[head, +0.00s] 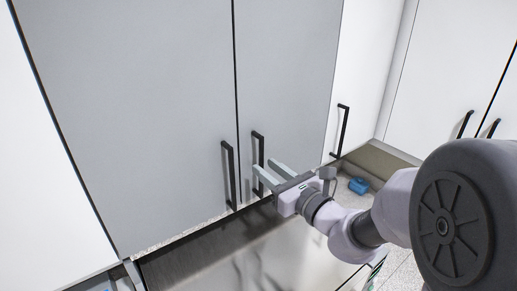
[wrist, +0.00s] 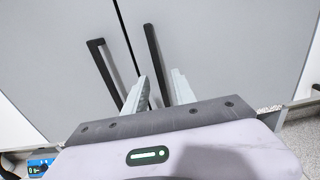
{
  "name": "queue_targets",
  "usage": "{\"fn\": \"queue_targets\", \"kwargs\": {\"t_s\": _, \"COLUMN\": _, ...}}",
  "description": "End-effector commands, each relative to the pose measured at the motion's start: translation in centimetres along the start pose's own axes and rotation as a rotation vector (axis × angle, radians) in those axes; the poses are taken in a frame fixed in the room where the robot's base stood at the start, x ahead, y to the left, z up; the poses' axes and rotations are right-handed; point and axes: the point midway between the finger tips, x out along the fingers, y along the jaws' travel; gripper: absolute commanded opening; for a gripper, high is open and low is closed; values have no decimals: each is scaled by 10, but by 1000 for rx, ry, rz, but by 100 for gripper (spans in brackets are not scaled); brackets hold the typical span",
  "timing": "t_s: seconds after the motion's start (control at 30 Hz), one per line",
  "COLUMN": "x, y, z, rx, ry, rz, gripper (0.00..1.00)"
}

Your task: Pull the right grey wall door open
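The right grey wall door (head: 285,80) is closed, flush with the left grey door (head: 130,100) across a dark seam. Its black bar handle (head: 257,147) stands upright just right of the seam. In the wrist view the right door (wrist: 225,50) and its handle (wrist: 153,48) also show. My gripper (head: 264,166) is open, at the lower part of that handle. In the wrist view, the handle's lower end runs down between my two fingers (wrist: 160,84). A gap shows on each side of it, and I cannot tell whether either finger touches it.
The left door's handle (head: 229,174) stands close by, left of my gripper. White cabinets with black handles (head: 343,130) are at right. A blue object (head: 358,185) lies on the surface at right. A shiny metal front (head: 250,255) is below the doors.

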Motion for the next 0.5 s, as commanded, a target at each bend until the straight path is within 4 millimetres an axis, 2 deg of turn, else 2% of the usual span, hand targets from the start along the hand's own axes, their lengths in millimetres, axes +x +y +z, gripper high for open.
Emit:
{"fn": "queue_targets", "kwargs": {"t_s": 0.1, "x": 20, "y": 1, "z": 1, "rx": -1, "ry": 1, "rz": 2, "gripper": 32}}
{"fn": "queue_targets", "kwargs": {"t_s": 0.2, "x": 29, "y": 0, "z": 1, "rx": -1, "ry": 0, "rz": 1, "gripper": 32}}
{"fn": "queue_targets", "kwargs": {"t_s": 0.5, "x": 33, "y": 0, "z": 0, "rx": -1, "ry": 0, "rz": 1, "gripper": 32}}
